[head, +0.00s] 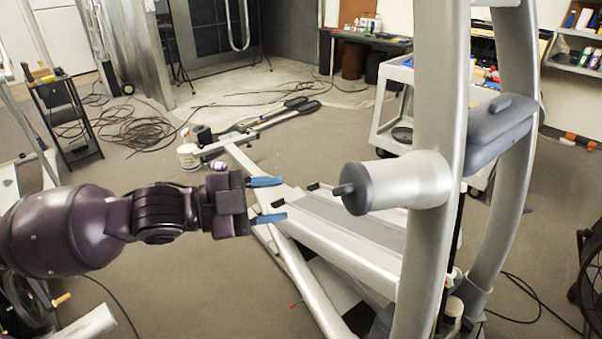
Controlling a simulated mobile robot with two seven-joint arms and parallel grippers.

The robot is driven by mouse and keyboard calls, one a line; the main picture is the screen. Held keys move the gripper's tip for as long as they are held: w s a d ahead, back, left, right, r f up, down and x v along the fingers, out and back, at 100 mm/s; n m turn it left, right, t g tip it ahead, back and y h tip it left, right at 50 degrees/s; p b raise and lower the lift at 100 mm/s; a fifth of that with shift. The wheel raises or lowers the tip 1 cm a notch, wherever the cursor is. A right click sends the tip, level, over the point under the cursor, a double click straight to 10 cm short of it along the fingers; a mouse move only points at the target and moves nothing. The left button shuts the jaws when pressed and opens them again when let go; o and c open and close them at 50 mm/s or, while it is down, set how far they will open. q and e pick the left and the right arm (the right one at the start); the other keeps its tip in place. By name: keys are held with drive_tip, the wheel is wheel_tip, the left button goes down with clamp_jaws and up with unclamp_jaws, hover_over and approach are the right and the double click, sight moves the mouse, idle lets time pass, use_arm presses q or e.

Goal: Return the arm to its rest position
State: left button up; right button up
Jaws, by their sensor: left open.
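My left arm (160,214) is dark purple and stretches in from the left edge at mid height. My left gripper (268,200) is open, with its two blue fingers apart and nothing between them. It points right, toward the grey-capped silver cylinder (400,183) of the elliptical machine, with a gap between them in the picture. The elliptical's silver upright (440,90) rises on the right, and its long rail (340,225) runs behind the gripper. My right gripper is not in view.
A white cart (392,110) stands behind the elliptical. A small black shelf (70,120) is at the left, with coiled cables (140,130) on the floor nearby. A white bucket (188,156) stands beyond the arm. A black wheel (592,265) is at the right edge.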

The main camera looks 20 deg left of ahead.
use_arm(q)
drive_tip(key=w+a+f+n+t+y, duration=0.2)
drive_tip(key=a+f+n+y, duration=0.25)
drive_tip(key=f, duration=0.35)
drive_tip(key=w+a+f+n+t+y, duration=0.25)
drive_tip(key=a+f+n, duration=0.2)
drive_tip(key=f, duration=0.45)
drive_tip(key=s+d+f+n+g+y, duration=0.3)
drive_tip(key=s+f+n, duration=0.5)
drive_tip(key=s+f, duration=0.9)
wheel_tip(320, 180, down, 2)
drive_tip(key=g+y, duration=0.1)
drive_tip(key=y, duration=0.1)
drive_tip(key=shift+f+n+y, duration=0.25)
drive_tip(key=shift+n+y, duration=0.05)
drive_tip(key=shift+g, duration=0.25)
